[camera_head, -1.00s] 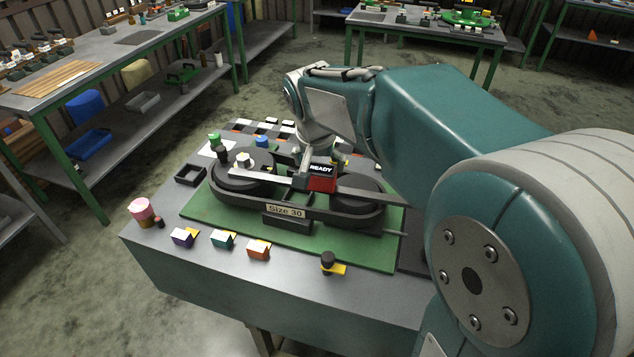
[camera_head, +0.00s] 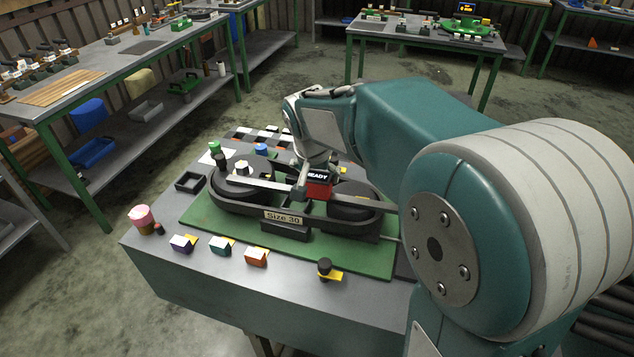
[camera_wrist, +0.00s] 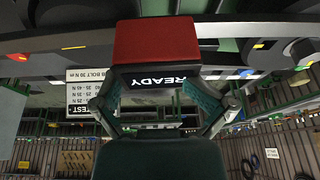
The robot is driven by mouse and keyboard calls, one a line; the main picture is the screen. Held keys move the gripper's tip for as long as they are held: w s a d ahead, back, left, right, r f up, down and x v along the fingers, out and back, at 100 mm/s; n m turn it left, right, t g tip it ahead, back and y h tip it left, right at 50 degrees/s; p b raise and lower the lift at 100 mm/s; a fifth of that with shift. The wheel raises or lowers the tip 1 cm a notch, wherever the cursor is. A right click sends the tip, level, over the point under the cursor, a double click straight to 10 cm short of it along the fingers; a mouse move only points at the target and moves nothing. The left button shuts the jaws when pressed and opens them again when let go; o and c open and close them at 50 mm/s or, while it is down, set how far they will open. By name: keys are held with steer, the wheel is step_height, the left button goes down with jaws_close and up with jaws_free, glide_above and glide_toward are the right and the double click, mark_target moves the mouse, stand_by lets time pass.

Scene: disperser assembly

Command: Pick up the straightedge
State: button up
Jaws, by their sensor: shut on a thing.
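The straightedge (camera_head: 262,184) is a long pale grey bar lying across the top of the belt drive (camera_head: 245,205), over its two dark wheels. I cannot tell whether it touches them. A red box reading READY (camera_head: 317,186) sits at the bar's middle; in the wrist view the red box (camera_wrist: 157,45) fills the space by the fingers. In the wrist view my gripper (camera_wrist: 160,105) has a finger on each side of the box's lower part; the exact contact is hidden.
The drive stands on a green plate (camera_head: 200,208) on the grey bench. Several small coloured blocks and a pink-topped cylinder (camera_head: 142,218) line the front edge. A black tray (camera_head: 190,181) is at left, a checkered board (camera_head: 265,136) behind. My arm covers the right.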

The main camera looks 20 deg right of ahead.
steer(key=shift+s+f+g, duration=0.3)
steer(key=shift+s+f, duration=0.1)
steer(key=shift+f, duration=0.4)
step_height(320, 180, up, 3)
steer(key=shift+f, duration=0.15)
jaws_close()
steer(key=s+a+r, duration=0.7)
steer(key=s+r, duration=0.2)
steer(key=s, duration=0.2)
steer(key=shift+s+r, duration=0.25)
steer(key=shift+r, duration=0.1)
steer(key=shift+a, duration=0.1)
steer(key=o, duration=0.7)
jaws_free()
steer(key=shift+r, duration=0.1)
